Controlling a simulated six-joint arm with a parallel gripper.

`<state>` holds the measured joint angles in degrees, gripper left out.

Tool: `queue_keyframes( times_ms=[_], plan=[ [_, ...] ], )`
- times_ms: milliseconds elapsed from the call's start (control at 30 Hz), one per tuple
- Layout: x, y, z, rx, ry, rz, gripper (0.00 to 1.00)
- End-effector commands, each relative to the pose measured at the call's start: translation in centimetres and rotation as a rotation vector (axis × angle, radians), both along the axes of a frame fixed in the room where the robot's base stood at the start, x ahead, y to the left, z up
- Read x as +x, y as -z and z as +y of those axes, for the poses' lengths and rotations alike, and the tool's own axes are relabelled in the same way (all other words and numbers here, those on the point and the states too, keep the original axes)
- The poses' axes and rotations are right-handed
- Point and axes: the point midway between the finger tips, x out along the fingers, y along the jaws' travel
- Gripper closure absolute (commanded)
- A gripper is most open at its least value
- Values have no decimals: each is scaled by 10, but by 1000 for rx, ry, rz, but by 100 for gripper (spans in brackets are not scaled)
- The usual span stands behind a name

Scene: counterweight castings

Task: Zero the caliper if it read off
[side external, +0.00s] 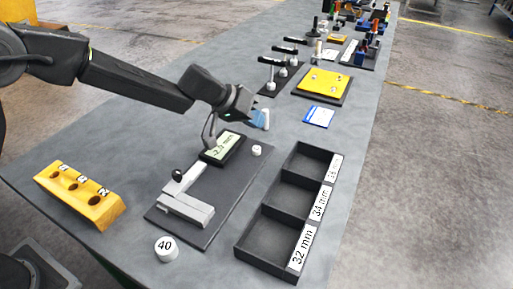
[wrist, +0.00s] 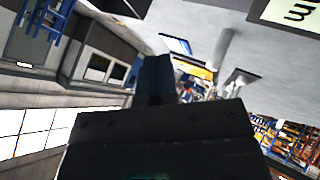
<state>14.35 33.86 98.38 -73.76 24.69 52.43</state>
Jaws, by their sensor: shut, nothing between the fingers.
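The caliper (side external: 188,208) lies on a dark base plate (side external: 232,193), its grey jaws near the front and a black knob (side external: 179,175) on it. Its display (side external: 222,149) seems to read about -2.2 mm; the last digit is hard to read. A small white round button (side external: 256,150) sits on the plate right of the display. My gripper (side external: 263,119) is above and behind the display and button, apart from both. Its blue fingers (wrist: 157,77) are shut and empty in the wrist view, where part of a panel lettered mm (wrist: 292,14) shows.
A black tray (side external: 268,212) with compartments labelled 32 mm, 34 mm and seemingly 36 mm stands at right. A white cylinder marked 40 (side external: 166,249) stands in front. A yellow holed block (side external: 80,197) is at left. A blue-white card (side external: 319,116) and yellow board (side external: 323,82) lie behind.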

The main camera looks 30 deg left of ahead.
Motion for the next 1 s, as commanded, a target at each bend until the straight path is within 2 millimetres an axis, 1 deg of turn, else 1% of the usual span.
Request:
queue_keyframes(
  times_ms=[33,200,400,567,1000],
  plan=[
    [-1,9,-1,0,1,5,100],
    [0,30,0,0,1,3,100],
    [0,45,0,0,2,2,100],
    [0,48,0,0,1,-1,100],
    [0,48,0,0,1,-1,100]
  ],
)
